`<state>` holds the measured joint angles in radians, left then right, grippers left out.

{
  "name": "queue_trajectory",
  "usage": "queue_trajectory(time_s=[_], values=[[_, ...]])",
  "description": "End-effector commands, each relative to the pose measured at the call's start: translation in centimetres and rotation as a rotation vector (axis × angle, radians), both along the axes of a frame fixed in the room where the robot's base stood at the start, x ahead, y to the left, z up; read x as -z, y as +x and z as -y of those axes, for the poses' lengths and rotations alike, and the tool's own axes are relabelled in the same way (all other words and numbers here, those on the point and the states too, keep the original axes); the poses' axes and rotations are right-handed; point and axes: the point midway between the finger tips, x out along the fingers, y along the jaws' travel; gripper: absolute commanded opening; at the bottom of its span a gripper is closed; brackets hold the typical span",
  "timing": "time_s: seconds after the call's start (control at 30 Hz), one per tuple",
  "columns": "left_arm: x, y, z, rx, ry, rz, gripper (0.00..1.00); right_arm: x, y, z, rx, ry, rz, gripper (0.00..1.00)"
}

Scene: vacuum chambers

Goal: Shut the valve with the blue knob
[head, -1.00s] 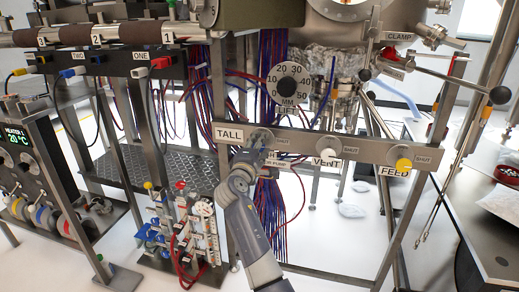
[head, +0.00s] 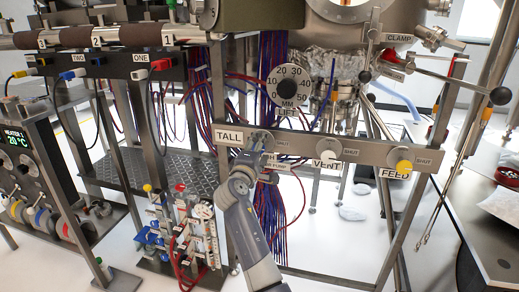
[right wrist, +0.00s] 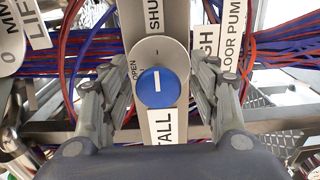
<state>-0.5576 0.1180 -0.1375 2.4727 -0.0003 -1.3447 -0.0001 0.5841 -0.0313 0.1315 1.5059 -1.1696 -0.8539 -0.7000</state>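The blue knob (right wrist: 157,88) sits on a round metal plate on the valve panel (head: 300,145), above the TALL label in the right wrist view. OPEN is printed to the plate's left and SHUT above it. The knob's white mark lies along the panel's length, in line with SHUT. My right gripper (right wrist: 165,82) is open, with one finger on each side of the knob and small gaps visible. In the head view my right gripper (head: 257,146) covers most of this knob, beside TALL. My left gripper is not in view.
On the same panel are a white knob (head: 328,154) at VENT and a yellow knob (head: 404,167) at FEED. A MM LIFT dial (head: 287,85) hangs above. Red and blue cables (head: 275,210) run behind the panel. A small valve rack (head: 185,235) stands at lower left.

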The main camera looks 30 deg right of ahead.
Motion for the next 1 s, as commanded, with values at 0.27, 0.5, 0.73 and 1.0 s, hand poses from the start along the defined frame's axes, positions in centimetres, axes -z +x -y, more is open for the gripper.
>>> queue_trajectory(time_s=[0.27, 0.5, 0.73, 1.0], values=[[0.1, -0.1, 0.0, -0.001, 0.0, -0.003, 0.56, -0.1, -0.3, -0.4, -0.001, -0.002, 0.001, 0.56], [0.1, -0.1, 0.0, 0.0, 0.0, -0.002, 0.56, 0.0, -2.6, -3.1, -0.003, -0.001, 0.001, 0.56], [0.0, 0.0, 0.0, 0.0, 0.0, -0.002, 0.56, 0.0, -4.5, -5.3, -0.001, -0.001, 0.001, 0.56], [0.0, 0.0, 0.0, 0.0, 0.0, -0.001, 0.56, 0.0, -4.9, -5.7, 0.0, -0.001, 0.001, 0.56]])
